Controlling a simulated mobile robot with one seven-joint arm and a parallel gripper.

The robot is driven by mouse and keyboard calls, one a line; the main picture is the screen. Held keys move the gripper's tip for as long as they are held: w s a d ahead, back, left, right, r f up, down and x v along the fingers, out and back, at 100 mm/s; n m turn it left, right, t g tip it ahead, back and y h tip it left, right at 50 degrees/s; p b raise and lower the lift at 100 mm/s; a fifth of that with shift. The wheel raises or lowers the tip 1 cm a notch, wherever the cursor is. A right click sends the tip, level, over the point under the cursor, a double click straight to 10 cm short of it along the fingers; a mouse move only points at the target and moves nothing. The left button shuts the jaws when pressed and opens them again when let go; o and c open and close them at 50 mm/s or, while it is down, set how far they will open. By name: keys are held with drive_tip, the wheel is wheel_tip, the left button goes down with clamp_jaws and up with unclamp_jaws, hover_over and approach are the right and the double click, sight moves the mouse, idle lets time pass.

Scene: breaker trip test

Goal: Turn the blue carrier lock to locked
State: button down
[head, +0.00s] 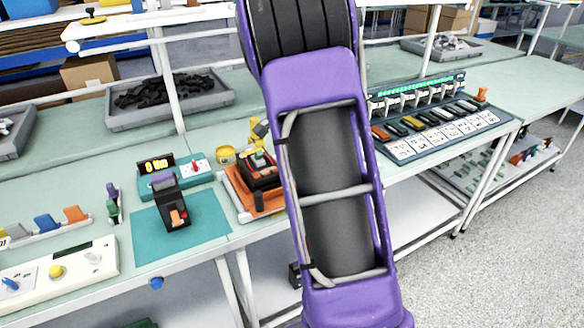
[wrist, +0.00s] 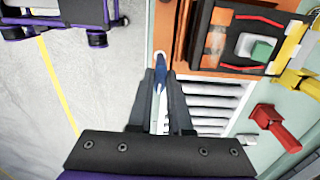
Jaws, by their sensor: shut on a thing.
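The blue carrier lock (wrist: 160,77) is a narrow blue lever at the edge of the orange carrier (wrist: 180,60) in the wrist view. My gripper (wrist: 161,75) is shut on it, with one dark finger on each side. The fingers hide part of the lever, and I cannot read any lock marking. The carrier holds a black breaker (wrist: 232,40) with a pale and green part on top. In the head view, the orange carrier (head: 240,194) and black breaker (head: 262,172) sit on the bench; my arm hides the gripper and the lock.
A red clamp-like part (wrist: 275,125) and a yellow part (wrist: 296,50) stand beside the carrier. A black device (head: 174,208) stands on a teal mat (head: 208,222) to the left. A rack of breakers and cards (head: 440,130) is at right. Open floor lies beyond the bench edge.

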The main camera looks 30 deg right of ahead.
drive_tip(key=c, duration=0.8)
unclamp_jaws()
drive_tip(key=shift+c, duration=0.2)
drive_tip(key=shift+r, duration=0.1)
wheel_tip(320, 180, up, 17)
drive_tip(key=shift+r, duration=0.15)
